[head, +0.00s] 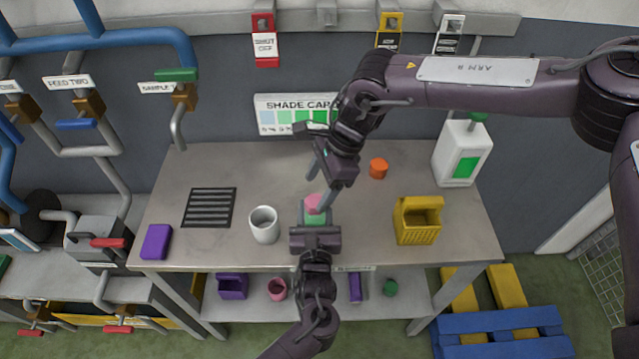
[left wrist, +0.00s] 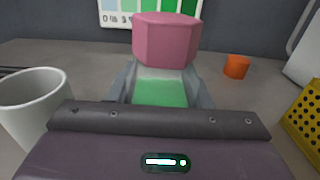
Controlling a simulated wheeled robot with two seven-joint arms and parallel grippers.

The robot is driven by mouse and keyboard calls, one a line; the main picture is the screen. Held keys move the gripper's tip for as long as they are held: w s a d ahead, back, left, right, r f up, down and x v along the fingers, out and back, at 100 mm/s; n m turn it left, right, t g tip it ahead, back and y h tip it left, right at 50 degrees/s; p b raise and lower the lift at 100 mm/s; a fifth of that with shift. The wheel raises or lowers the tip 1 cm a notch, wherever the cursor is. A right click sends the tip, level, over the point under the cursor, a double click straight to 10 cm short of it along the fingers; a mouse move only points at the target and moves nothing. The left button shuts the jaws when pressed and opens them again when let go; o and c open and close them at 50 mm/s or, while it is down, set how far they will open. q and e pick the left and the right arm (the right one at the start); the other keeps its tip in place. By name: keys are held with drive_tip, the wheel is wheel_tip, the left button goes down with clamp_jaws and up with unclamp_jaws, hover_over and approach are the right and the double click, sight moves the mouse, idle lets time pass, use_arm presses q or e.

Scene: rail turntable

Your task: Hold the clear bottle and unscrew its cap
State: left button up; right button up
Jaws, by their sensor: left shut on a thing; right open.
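The clear bottle (head: 315,220) stands upright at the middle front of the table, with green contents and a pink cap (head: 313,202) on top. In the left wrist view the bottle (left wrist: 160,92) sits between my left fingers, with its faceted pink cap (left wrist: 166,40) above. My left gripper (head: 315,214) is shut on the bottle from the front. My right gripper (head: 320,184) is open and empty, pointing down just above and behind the cap. One right finger reaches near the cap; whether it touches cannot be told. The right gripper does not show in the left wrist view.
A white mug (head: 264,225) stands left of the bottle, a yellow basket (head: 418,222) right. An orange cup (head: 378,168) and white dispenser (head: 462,152) are behind right. A dark grille (head: 209,207) and purple block (head: 156,242) lie left. A shade card stands at the back.

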use_arm(q)
drive_tip(key=shift+d, duration=0.1)
use_arm(e)
drive_tip(key=m, duration=0.2)
drive_tip(key=m+t, duration=0.1)
drive_tip(key=shift+s+d, duration=0.2)
drive_tip(key=shift+s, duration=0.05)
drive_tip(key=m, duration=0.1)
drive_tip(key=m+t, duration=0.1)
drive_tip(key=m, duration=0.1)
drive_tip(key=shift+s+a+f, duration=0.1)
drive_tip(key=shift+s+a, duration=0.1)
drive_tip(key=m+t, duration=0.1)
drive_tip(key=m, duration=0.2)
drive_tip(key=shift+s+t, duration=0.1)
drive_tip(key=shift+t, duration=0.2)
drive_tip(key=shift+s+a+m+t+h, duration=0.15)
drive_tip(key=shift+m+h, duration=0.1)
drive_tip(key=shift+m, duration=0.35)
drive_tip(key=shift+a+m+t+h, duration=0.15)
drive_tip(key=shift+m+h, duration=0.1)
drive_tip(key=shift+m, duration=0.35)
drive_tip(key=m+t+h, duration=0.1)
drive_tip(key=m, duration=0.2)
drive_tip(key=shift+m, duration=0.4)
drive_tip(key=shift+d+f, duration=0.15)
drive_tip(key=shift+f, duration=1.8)
drive_tip(key=shift+c, duration=0.4)
